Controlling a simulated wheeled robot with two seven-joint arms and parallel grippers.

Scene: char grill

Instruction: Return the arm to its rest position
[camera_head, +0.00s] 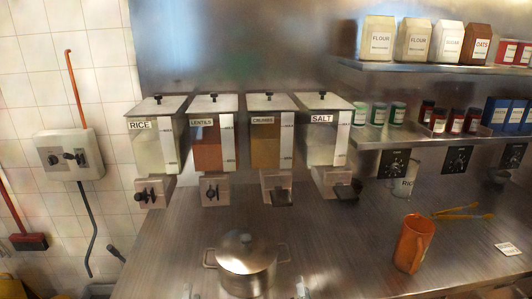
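At the bottom edge, two small pale metallic tips show on either side of a lidded steel pot. The tip left of the pot seems to be my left gripper (187,291), and the tip right of it my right gripper (302,289). Both are cut off by the frame, so I cannot see their fingers or whether they hold anything. The arms are hardly visible. The pot (246,275) stands upright on the counter with its lid on.
Dispensers for rice (148,147), lentils (207,150), crumbs (265,150) and salt (322,145) line the wall. An orange jug (412,243) stands on the counter (345,245) at right. Shelves (440,69) hold cartons and jars. The counter between pot and jug is clear.

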